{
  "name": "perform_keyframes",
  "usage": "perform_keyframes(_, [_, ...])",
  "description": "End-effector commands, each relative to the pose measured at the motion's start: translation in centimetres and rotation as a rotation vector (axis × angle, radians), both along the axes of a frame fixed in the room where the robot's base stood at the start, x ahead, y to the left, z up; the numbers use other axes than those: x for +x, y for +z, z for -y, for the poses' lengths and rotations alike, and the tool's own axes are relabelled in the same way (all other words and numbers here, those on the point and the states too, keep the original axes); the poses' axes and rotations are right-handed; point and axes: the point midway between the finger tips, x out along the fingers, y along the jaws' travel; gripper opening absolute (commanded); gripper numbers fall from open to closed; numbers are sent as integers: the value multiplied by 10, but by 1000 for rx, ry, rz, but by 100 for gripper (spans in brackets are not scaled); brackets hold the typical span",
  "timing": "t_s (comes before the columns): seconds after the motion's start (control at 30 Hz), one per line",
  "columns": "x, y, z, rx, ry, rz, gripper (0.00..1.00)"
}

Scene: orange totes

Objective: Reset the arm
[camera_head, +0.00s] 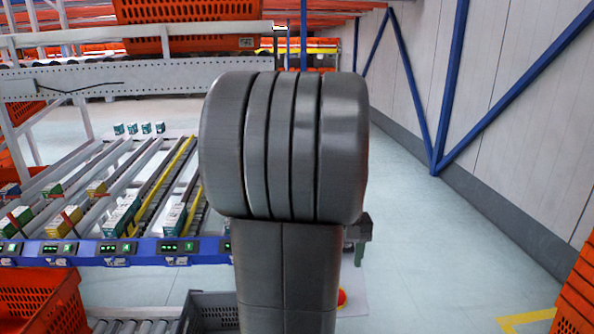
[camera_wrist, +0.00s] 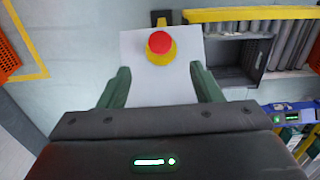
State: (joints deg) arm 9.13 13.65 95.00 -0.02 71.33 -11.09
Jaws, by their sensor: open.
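My arm stands upright in the middle of the head view, its dark grey links covering much of the scene behind. My gripper shows in the wrist view (camera_wrist: 160,88), with its two green fingers spread apart and nothing between them. It points down toward a white plate with a red and yellow stop button (camera_wrist: 160,46).
A flow rack with small boxes (camera_head: 121,216) and a blue display rail (camera_head: 145,252) stands left. Orange totes (camera_head: 45,300) sit at lower left and right edges. A dark grey crate (camera_head: 207,312) is by the rollers. Floor on the right is clear, beside blue wall beams (camera_head: 446,95).

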Motion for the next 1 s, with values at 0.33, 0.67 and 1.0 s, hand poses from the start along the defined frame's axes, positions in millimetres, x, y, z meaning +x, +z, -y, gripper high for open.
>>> perform_keyframes(0.33, [-1, -71, 0, 1, 0, -6, 59])
perform_keyframes(0.67, [3, -114, 0, 1, 0, -2, 59])
perform_keyframes(1.0, [7, -116, -1, 0, 0, 0, 59])
